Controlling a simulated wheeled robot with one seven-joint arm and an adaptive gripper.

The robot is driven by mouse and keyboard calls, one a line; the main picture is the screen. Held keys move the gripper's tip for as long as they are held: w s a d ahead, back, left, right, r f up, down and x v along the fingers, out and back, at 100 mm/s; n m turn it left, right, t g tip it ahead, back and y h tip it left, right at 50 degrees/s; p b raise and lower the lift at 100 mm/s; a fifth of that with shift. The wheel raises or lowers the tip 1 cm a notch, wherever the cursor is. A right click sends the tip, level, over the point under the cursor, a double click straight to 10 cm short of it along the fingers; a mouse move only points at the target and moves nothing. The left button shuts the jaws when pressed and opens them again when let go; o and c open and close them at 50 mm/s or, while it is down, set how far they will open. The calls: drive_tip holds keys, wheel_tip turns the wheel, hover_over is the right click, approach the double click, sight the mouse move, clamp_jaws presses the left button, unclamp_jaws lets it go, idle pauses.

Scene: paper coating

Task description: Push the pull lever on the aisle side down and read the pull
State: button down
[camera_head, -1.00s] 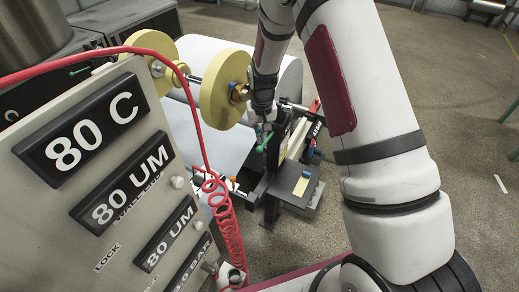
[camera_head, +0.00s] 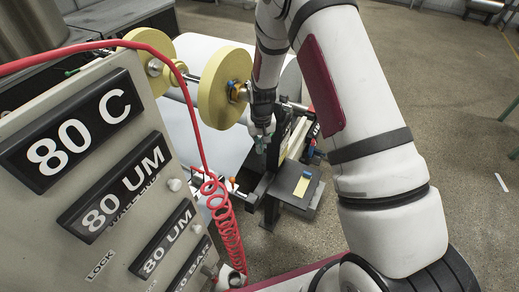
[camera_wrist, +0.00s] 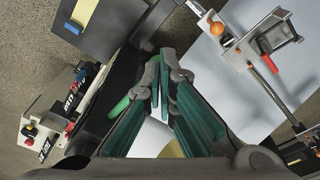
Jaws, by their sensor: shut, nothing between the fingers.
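My gripper (camera_head: 262,143) is shut and empty, pointing down beside the black stand at the near end of the roller machine. In the wrist view its green-padded fingers (camera_wrist: 160,78) meet near the middle. A bright green rounded handle (camera_wrist: 118,108) shows just left of the fingers, partly behind them; it looks like the pull lever, but I cannot tell whether the fingers touch it. In the head view the gripper hides the lever. No pull reading is legible; the panel (camera_head: 115,190) displays read 80 C and 80 UM.
A paper roll with yellow end discs (camera_head: 225,87) stands close left of my arm. A coiled red hose (camera_head: 220,205) hangs in front. A black plate with a yellow note (camera_head: 302,186) sits right of the gripper. Orange (camera_wrist: 216,28) and red (camera_wrist: 271,63) handles lie right in the wrist view.

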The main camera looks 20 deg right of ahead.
drive_tip(key=shift+f+b, duration=0.65)
drive_tip(key=shift+f, duration=1.55)
drive_tip(key=s+r+p, duration=0.2)
drive_tip(key=s+r, duration=0.2)
drive_tip(key=r, duration=0.9)
drive_tip(key=shift+a, duration=0.25)
drive_tip(key=shift+s+r, duration=0.1)
drive_tip(key=shift+r, duration=0.05)
drive_tip(key=s+r+t, duration=0.1)
drive_tip(key=s+r, duration=0.4)
drive_tip(key=r, duration=0.6)
drive_tip(key=s+r+t, duration=0.1)
drive_tip(key=s+r, duration=0.3)
drive_tip(key=r, duration=0.7)
drive_tip(key=s+r+t, duration=0.1)
drive_tip(key=s+r, duration=0.3)
drive_tip(key=s, duration=0.4)
drive_tip(key=s+r+n+t+b, duration=0.1)
drive_tip(key=s+r, duration=0.3)
drive_tip(key=s, duration=0.5)
drive_tip(key=shift+d, duration=0.2)
